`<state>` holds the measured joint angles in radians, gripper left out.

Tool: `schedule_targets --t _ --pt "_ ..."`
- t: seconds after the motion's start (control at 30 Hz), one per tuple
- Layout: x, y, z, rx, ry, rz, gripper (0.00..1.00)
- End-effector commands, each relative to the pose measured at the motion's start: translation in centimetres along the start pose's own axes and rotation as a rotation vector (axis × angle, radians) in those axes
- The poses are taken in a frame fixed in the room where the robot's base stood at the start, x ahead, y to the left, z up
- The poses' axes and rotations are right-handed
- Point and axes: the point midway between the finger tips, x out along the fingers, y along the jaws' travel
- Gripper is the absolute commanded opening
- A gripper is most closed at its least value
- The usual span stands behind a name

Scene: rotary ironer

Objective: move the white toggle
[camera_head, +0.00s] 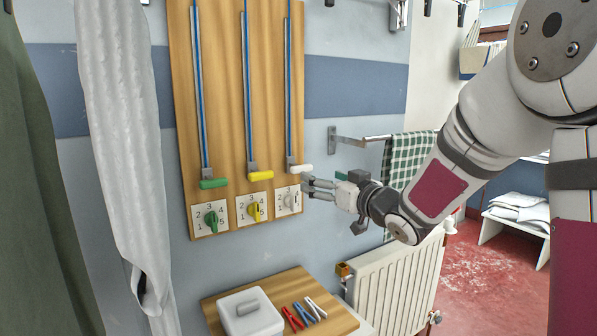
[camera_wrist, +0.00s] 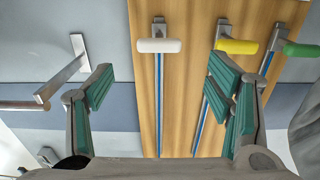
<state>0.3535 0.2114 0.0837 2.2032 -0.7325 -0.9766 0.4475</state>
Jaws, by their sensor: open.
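A white toggle handle (camera_head: 301,168) sits at the lower end of the rightmost blue rail on the wooden wall board. It also shows in the wrist view (camera_wrist: 159,45), upper middle. My gripper (camera_head: 308,187) is at the board's right edge, just below and right of the white handle. In the wrist view its fingers (camera_wrist: 162,80) are spread wide and empty, with the white handle beyond them and between them. Contact with the handle is not visible. A white dial (camera_head: 291,200) on a numbered plate is below the handle, close to my fingertips.
A yellow handle (camera_head: 260,176) and a green handle (camera_head: 213,184) hang on neighbouring rails, with yellow (camera_head: 254,211) and green (camera_head: 211,219) dials below. A towel bar (camera_head: 376,138) and checked towel (camera_head: 408,155) are right of the board. A radiator (camera_head: 396,285) stands lower right.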

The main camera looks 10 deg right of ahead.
Motion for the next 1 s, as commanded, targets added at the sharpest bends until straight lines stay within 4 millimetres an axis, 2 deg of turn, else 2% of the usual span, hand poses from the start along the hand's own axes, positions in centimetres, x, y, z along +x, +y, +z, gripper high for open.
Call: schedule_targets --t 0.03,0.3,0.5,0.7,0.97,1.0 --pt "1.1 -0.1 0.1 0.0 -0.001 -0.003 0.73" --pt "6.4 0.0 0.1 -0.001 0.0 -0.001 0.73" --pt "9.3 0.0 0.1 -0.001 -0.001 0.0 0.73" --pt "10.5 0.0 0.0 -0.001 -0.001 0.001 0.73" --pt "10.7 0.0 0.0 -0.001 -0.001 0.002 0.73" --pt "10.7 0.0 0.0 -0.001 -0.001 0.001 0.71"
